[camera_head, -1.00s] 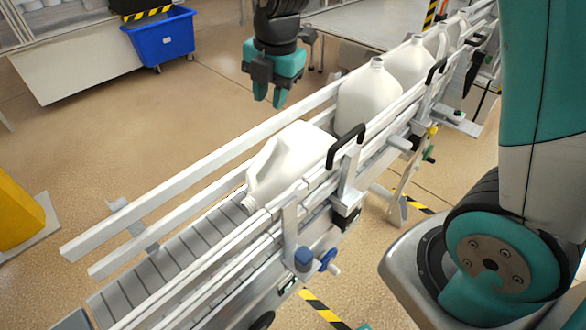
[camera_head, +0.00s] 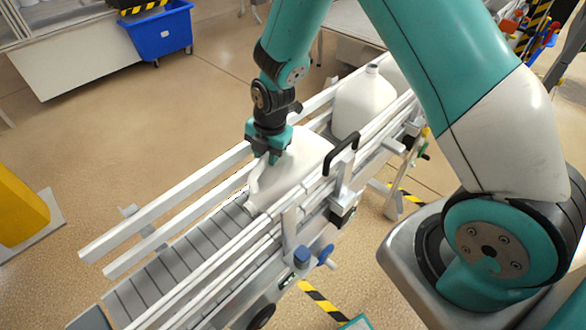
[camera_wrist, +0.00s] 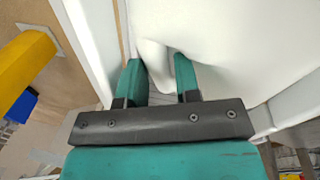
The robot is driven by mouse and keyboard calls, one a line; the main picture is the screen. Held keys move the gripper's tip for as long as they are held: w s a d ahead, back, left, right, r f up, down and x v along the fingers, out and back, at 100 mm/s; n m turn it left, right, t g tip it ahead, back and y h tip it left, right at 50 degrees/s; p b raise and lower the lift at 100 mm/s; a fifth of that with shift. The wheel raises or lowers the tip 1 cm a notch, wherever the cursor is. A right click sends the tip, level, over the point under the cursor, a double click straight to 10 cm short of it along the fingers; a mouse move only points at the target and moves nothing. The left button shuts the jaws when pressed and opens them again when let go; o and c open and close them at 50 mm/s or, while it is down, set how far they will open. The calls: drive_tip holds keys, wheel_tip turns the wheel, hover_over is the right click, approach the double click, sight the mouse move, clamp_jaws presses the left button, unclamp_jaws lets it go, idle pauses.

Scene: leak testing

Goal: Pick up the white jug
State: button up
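A white jug (camera_head: 297,172) lies on its side on the conveyor (camera_head: 170,275), its neck toward the near left of the head view. My gripper (camera_head: 271,156) is down at the jug's handle side, pointing downward. In the wrist view, the two teal fingers of my gripper (camera_wrist: 162,75) stand apart with the white handle (camera_wrist: 154,62) between them. A gap shows beside the handle near the right finger; whether the left finger touches it I cannot tell. The jug's body (camera_wrist: 235,40) fills the upper right there.
A second white jug (camera_head: 363,100) stands upright farther along the conveyor, with another partly hidden behind my arm. Guide rails (camera_head: 165,213) run along both sides. A black bracket handle (camera_head: 341,152) rises at the near rail. The belt's near-left stretch is empty.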

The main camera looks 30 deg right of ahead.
drive_tip(key=shift+f, duration=0.4)
drive_tip(key=shift+c, duration=0.2)
drive_tip(key=c, duration=0.5)
drive_tip(key=shift+o, duration=0.2)
drive_tip(key=shift+r, duration=0.15)
